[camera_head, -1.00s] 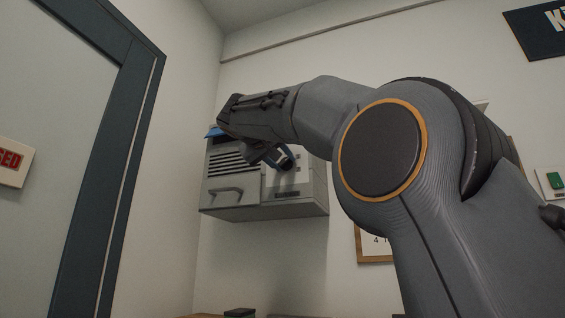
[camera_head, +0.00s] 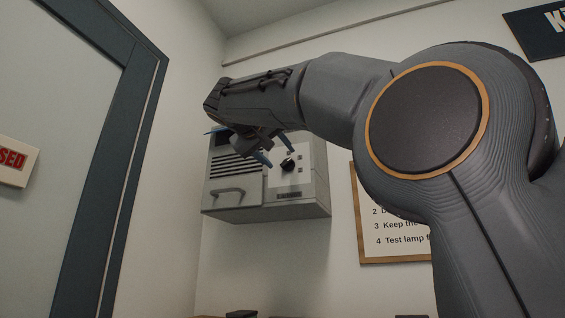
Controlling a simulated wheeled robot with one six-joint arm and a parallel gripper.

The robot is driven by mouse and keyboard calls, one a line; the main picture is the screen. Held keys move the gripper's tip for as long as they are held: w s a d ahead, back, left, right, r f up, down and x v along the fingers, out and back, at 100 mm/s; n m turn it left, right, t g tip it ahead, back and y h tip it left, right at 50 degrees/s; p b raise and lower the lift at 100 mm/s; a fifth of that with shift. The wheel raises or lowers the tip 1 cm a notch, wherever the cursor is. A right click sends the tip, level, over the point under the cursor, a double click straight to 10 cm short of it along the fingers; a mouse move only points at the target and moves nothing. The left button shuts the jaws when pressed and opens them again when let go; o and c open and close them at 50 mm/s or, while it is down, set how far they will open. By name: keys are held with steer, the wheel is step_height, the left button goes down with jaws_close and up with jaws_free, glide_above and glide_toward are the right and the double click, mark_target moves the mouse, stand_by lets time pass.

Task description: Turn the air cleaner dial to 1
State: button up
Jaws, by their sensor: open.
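The air cleaner (camera_head: 240,208) is a grey wall-mounted box with dark vent slats and a handle on its left half. Its black dial (camera_head: 288,165) sits on a pale panel on the right half. The dial's marks are too small to read. My gripper (camera_head: 277,152) is open, with blue-tipped fingers, in front of the upper part of the box. One fingertip shows just left of the dial and the other above it. Nothing shows between the fingers. My arm hides the top of the box. I cannot tell whether a finger touches the dial.
A framed notice (camera_head: 385,250) hangs on the wall right of the air cleaner, partly behind my arm. A dark-framed door (camera_head: 95,190) with a sign (camera_head: 14,162) is at left. A dark sign (camera_head: 540,30) is at upper right. The wall below the box is clear.

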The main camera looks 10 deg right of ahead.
steer(key=shift+v, duration=1.2)
steer(key=w+f+n+g+y+p, duration=0.1)
steer(key=w+f+n+y, duration=0.15)
steer(key=f, duration=0.65)
steer(key=w+f+n+g+y+p, duration=0.1)
steer(key=w+f, duration=0.2)
steer(key=f, duration=0.5)
step_height(320, 180, down, 23)
steer(key=s+d+n+g+y+p, duration=0.1)
steer(key=s+d+g+y+p, duration=0.15)
steer(key=g, duration=0.25)
steer(key=s+d+f+m+g+y+p, duration=0.2)
steer(key=s+f+g+p, duration=0.4)
steer(key=s+f, duration=2.4)
steer(key=s+m+g+y, duration=0.1)
steer(key=s+y, duration=0.1)
steer(key=shift+s+g+y, duration=0.2)
steer(key=shift+g+y, duration=0.1)
